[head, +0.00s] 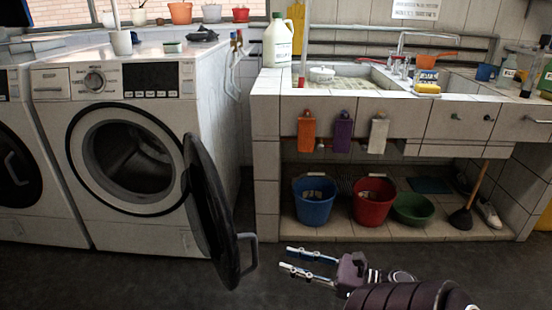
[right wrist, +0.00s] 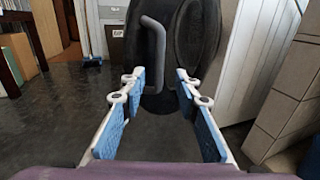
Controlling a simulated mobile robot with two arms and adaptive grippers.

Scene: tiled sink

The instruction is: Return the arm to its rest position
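My right gripper (head: 309,264) shows low in the head view, pointing left above the dark floor. Its blue-padded fingers (right wrist: 159,105) are spread apart in the right wrist view, with nothing between them. The open black washing machine door (head: 208,215) stands to the left of the gripper in the head view. Its grey handle (head: 247,253) is a little left of the fingertips and also shows ahead of the fingers in the right wrist view (right wrist: 155,50). Fingers and handle look apart. My left gripper is in neither view.
The white washing machine (head: 210,100) has its drum open. A tiled sink counter (head: 265,120) stands to the right. A blue bucket (head: 314,205), a red bucket (head: 373,205) and a green basin (head: 413,208) sit on the shelf below. The floor (head: 150,280) in front is clear.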

